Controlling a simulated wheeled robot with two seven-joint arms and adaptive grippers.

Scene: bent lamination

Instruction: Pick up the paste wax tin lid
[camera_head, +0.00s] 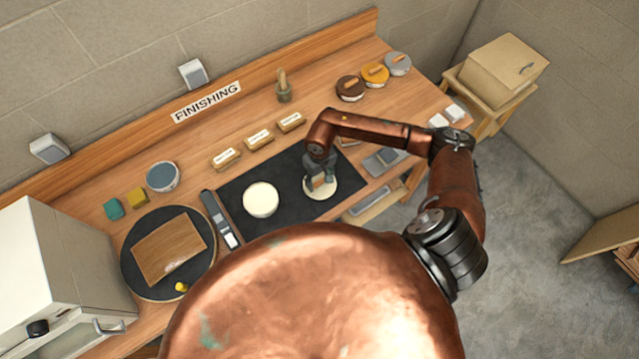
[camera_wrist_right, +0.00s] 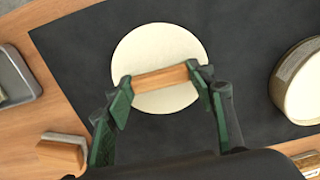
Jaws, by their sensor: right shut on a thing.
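The paste wax tin lid is a cream disc (camera_head: 321,188) with a wooden bar handle across it, on or just above the black mat (camera_head: 235,188); I cannot tell whether it touches the mat. In the right wrist view the lid (camera_wrist_right: 160,55) fills the upper middle. My right gripper (camera_head: 320,181) is over the lid, and its green fingers (camera_wrist_right: 161,80) are shut on the two ends of the wooden handle. The open tin (camera_head: 260,199) of cream wax stands to the left on the mat, and its side shows in the wrist view (camera_wrist_right: 302,82). My left gripper is not in view.
Three labelled blocks (camera_head: 258,138) stand behind the mat. Three round tins with handles (camera_head: 374,74) are at the back right. A round dark board with a wood panel (camera_head: 169,250) is at left, beside a white cabinet (camera_head: 62,275). A grey tray (camera_head: 385,160) lies right of the mat.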

